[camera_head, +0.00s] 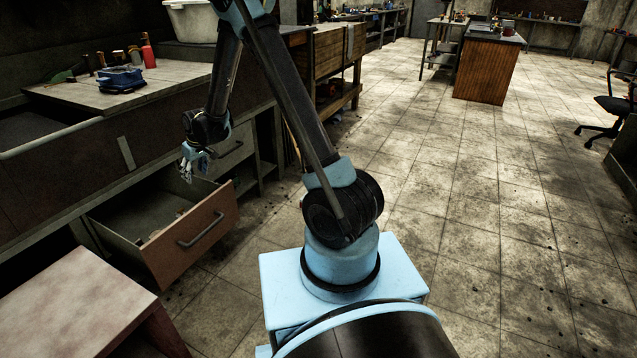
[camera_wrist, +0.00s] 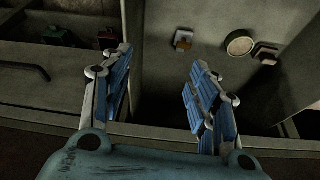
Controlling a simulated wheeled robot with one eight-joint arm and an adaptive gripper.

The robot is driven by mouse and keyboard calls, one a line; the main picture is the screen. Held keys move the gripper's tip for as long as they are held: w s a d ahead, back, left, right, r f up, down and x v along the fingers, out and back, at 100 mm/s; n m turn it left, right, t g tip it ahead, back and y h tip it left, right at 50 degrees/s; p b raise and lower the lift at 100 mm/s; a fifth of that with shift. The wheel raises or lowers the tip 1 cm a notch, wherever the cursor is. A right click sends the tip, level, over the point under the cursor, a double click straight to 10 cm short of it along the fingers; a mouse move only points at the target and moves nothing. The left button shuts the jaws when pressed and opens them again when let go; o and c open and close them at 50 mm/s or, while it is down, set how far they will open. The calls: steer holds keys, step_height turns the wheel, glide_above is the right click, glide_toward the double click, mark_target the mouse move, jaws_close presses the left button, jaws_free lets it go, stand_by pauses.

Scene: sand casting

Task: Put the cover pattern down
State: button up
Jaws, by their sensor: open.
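My gripper (camera_head: 188,172) hangs over the open drawer (camera_head: 215,228) in the head view. In the wrist view, my gripper (camera_wrist: 162,65) has its two blue-padded fingers wide apart, with nothing between them. No piece in view can be surely told as the cover pattern. Below and beyond the fingers, a pale round disc (camera_wrist: 240,43) and small blocks (camera_wrist: 183,40) (camera_wrist: 265,53) lie on a grey surface, apart from the fingers. Small pieces (camera_head: 182,213) show inside the drawer in the head view, too small to identify.
A worktop (camera_head: 75,95) at the left holds a blue vise-like tool (camera_head: 120,79) and a red bottle (camera_head: 148,56). A pale table (camera_head: 70,305) stands at the lower left. In the wrist view, a wall edge divides off small dark pieces (camera_wrist: 57,35).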

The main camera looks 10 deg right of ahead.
steer(key=s+d+r+m+h, duration=0.1)
steer(key=s+d+r, duration=0.4)
steer(key=d, duration=0.4)
steer(key=s+d+r+m, duration=0.2)
steer(key=s+d+r, duration=0.2)
steer(key=d+r, duration=0.35)
steer(key=s+d+r+m+h, duration=0.1)
steer(key=s+d+r, duration=0.4)
steer(key=d, duration=0.4)
steer(key=s+d+f+m, duration=0.1)
steer(key=s+d, duration=0.4)
steer(key=s, duration=0.3)
steer(key=s+d+f+m, duration=0.1)
steer(key=s+d+m, duration=0.1)
steer(key=s+d, duration=0.3)
steer(key=s+d+f+m+h, duration=0.1)
steer(key=s+d, duration=0.4)
steer(key=s, duration=0.7)
steer(key=shift+s+d+m+g, duration=0.3)
steer(key=shift+d+g, duration=0.05)
steer(key=shift+g, duration=0.05)
steer(key=shift+w+f, duration=0.25)
steer(key=shift+w, duration=0.25)
steer(key=shift+c, duration=0.4)
